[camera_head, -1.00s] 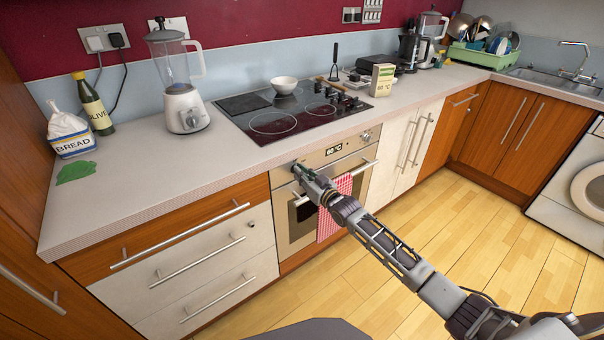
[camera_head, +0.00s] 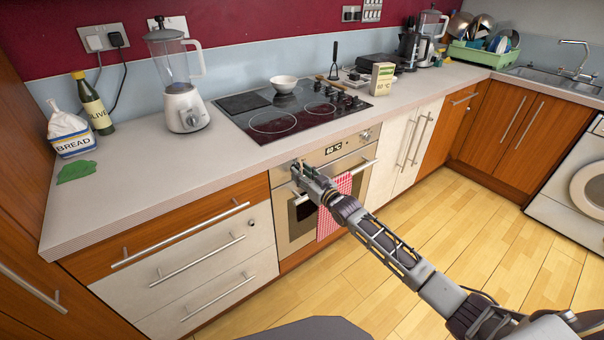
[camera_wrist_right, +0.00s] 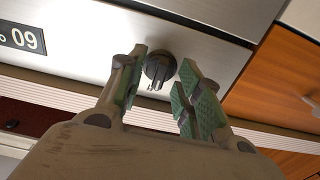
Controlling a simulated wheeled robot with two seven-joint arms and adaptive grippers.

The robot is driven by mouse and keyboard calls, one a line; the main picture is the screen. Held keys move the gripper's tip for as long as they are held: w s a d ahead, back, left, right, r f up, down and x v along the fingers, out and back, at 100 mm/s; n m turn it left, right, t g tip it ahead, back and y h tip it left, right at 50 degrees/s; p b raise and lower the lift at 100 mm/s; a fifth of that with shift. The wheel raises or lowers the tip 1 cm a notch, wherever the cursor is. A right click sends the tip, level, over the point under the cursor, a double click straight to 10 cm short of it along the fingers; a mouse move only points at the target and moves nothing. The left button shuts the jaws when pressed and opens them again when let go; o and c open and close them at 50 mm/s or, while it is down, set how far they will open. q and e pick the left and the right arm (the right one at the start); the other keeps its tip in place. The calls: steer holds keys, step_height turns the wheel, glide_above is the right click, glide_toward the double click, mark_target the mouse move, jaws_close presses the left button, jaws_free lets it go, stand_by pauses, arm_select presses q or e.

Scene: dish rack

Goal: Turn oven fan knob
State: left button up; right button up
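The oven (camera_head: 335,152) has a steel control panel with a lit display (camera_head: 333,149). In the right wrist view the display (camera_wrist_right: 22,38) is upside down. A dark round knob (camera_wrist_right: 159,68) sits on the panel beside it. My right gripper (camera_head: 299,166) is at the panel's left end and hides this knob in the head view. In the right wrist view the fingers of my right gripper (camera_wrist_right: 162,85) are apart, one on each side of the knob; contact is unclear. Another knob (camera_head: 366,135) shows at the panel's right end. My left gripper is not in view.
The counter edge (camera_head: 225,168) lies just above the panel. A hob (camera_head: 290,117) and blender (camera_head: 182,100) stand above. The floor (camera_head: 480,250) is clear.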

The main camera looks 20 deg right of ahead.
steer(key=shift+p+v, duration=0.8)
steer(key=shift+v, duration=0.15)
steer(key=p+v, duration=0.4)
steer(key=v, duration=0.1)
steer(key=shift+s+d+r, duration=0.1)
steer(key=shift+s, duration=0.25)
stand_by(0.5)
stand_by(0.4)
